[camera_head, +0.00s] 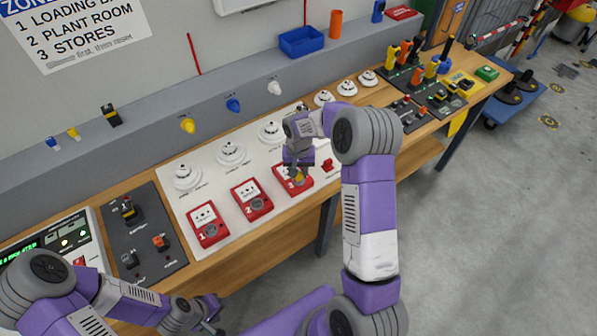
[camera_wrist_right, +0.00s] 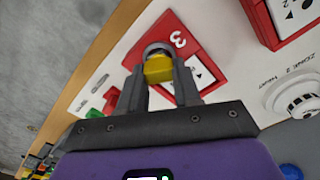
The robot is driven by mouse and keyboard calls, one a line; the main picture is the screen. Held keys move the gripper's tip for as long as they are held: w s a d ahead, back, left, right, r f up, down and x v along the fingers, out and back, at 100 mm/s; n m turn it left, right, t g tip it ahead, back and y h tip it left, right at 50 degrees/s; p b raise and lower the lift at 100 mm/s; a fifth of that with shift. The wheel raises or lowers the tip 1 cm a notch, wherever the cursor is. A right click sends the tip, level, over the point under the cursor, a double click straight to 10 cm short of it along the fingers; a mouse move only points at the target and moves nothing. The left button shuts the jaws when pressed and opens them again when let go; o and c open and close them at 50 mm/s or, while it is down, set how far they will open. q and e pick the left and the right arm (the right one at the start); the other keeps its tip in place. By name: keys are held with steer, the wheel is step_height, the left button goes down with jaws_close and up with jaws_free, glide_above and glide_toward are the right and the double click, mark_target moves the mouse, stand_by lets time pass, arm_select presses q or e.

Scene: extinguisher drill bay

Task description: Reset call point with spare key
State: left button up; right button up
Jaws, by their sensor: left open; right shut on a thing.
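Three red call points stand in a row on the white panel: call point 1 (camera_head: 208,226), call point 2 (camera_head: 252,200) and call point 3 (camera_head: 284,184). Call point 3 also shows in the right wrist view (camera_wrist_right: 172,38). My right gripper (camera_head: 298,176) is shut on a yellow key (camera_wrist_right: 158,71) at the round lock of call point 3. I cannot tell how deep the key sits; the fingers and key hide part of the lock. My left gripper (camera_head: 212,316) is open and empty, low in front of the bench.
Yellow (camera_head: 187,125), blue (camera_head: 233,106) and white (camera_head: 274,88) pieces hang on the ledge front. White detectors (camera_head: 231,152) line the panel behind the call points. A dark switch panel (camera_head: 145,235) lies left; handles and switches crowd the right end. Open floor lies right.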

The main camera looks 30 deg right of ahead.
stand_by(0.3)
steer(key=shift+m+b, duration=0.3)
steer(key=shift+m, duration=0.9)
